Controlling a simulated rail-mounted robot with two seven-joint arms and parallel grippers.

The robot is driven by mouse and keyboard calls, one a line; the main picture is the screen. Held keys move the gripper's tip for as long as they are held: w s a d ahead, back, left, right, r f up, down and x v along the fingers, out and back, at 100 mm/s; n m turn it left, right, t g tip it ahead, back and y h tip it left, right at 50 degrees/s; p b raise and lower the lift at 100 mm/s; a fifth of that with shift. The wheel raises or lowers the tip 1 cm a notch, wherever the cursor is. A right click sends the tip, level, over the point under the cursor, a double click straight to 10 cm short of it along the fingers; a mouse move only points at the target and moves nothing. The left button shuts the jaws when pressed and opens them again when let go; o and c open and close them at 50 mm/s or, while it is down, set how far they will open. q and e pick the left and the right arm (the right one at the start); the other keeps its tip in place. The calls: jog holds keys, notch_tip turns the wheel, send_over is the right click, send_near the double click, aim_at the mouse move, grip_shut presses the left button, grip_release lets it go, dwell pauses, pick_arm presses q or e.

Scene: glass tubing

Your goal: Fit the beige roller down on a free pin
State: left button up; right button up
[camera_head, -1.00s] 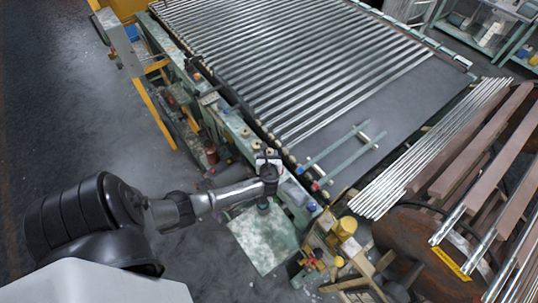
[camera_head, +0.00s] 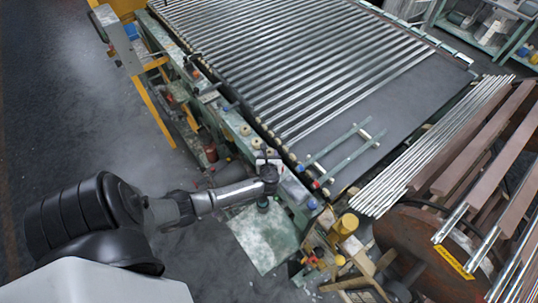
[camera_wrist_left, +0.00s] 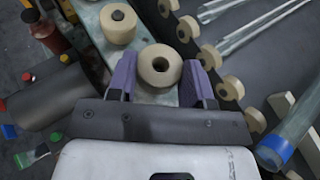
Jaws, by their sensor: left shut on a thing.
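My left gripper (camera_head: 268,166) is over the green side rail of the roller table. In the left wrist view its two purple fingers (camera_wrist_left: 159,80) are shut on a beige roller (camera_wrist_left: 149,76), a short ring with its dark hole facing the camera. I cannot tell whether a pin stands inside or under the hole. Another beige roller (camera_wrist_left: 118,24) sits on the green rail (camera_wrist_left: 92,15) just beyond, up and to the left. No free pin shows clearly. My right gripper is not in view.
Beige rollers (camera_wrist_left: 231,87) line the edge of the dark table, close to the right finger. A blue-ended glass tube (camera_wrist_left: 285,142) lies at the lower right. A red bottle (camera_wrist_left: 45,32) and a dark cylinder (camera_wrist_left: 50,98) are on the left.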

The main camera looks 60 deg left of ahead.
pick_arm(q)
jog(key=shift+f, duration=0.2)
jog(key=o, duration=1)
